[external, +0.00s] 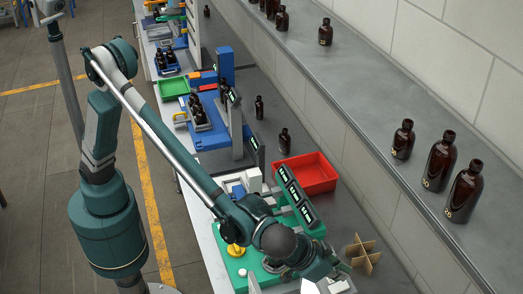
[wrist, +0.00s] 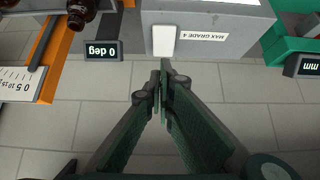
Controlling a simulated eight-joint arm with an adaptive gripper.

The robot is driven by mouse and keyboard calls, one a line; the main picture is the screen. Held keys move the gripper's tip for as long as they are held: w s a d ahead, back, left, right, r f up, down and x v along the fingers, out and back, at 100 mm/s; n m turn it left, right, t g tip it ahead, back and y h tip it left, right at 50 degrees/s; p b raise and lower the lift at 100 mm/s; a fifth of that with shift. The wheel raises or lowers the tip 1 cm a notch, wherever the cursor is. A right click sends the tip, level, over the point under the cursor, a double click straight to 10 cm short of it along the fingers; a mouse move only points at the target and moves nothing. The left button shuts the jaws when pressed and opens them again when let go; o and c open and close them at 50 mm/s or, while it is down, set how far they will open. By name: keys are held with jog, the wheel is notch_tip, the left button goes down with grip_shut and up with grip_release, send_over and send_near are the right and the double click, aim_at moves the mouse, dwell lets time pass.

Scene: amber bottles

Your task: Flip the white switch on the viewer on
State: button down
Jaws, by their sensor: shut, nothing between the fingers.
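The white switch (wrist: 164,41) is a plain upright rectangle on the front face of a grey box, the viewer (wrist: 240,45), beside a label reading MAX GRADE 4. My gripper (wrist: 163,73) is shut and empty, with its fingertips just below the switch in the wrist picture. I cannot tell whether they touch it. In the external view the end of my arm (external: 318,262) is low over the bench at the bottom, and the switch cannot be made out there. Whether the switch is on or off is not clear.
In the wrist view a 0 deg display (wrist: 101,50) and orange-edged fixture with a brown bottle (wrist: 82,13) stand left; a green fixture (wrist: 290,45) stands right. In the external view a red tray (external: 318,180) and wooden divider (external: 362,254) lie nearby, with bottles (external: 440,160) on the ledge.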

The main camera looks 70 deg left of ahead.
jog(key=s+f+v, duration=0.1)
jog(key=v, duration=0.9)
jog(key=shift+s+f+b, duration=0.15)
jog(key=shift+s+b, duration=0.2)
jog(key=shift+b, duration=0.05)
jog(key=shift+a, duration=0.15)
jog(key=w+a+g+b, duration=0.1)
jog(key=w+a+b, duration=0.1)
jog(key=a, duration=1.9)
jog(key=w+a+g+b, duration=0.1)
jog(key=w+a+b, duration=0.15)
jog(key=a, duration=1.95)
jog(key=s+a+f+b, duration=0.1)
jog(key=s+a+f, duration=0.15)
jog(key=a, duration=0.55)
jog(key=s+a+f+b, duration=0.1)
jog(key=s+a, duration=0.3)
jog(key=a, duration=0.5)
jog(key=s+a+f+t+b, duration=0.1)
jog(key=s+a+f+b, duration=0.1)
jog(key=s+a+f, duration=0.7)
jog(key=s+a, duration=0.4)
jog(key=shift+a+f, duration=0.2)
jog(key=shift+a, duration=0.05)
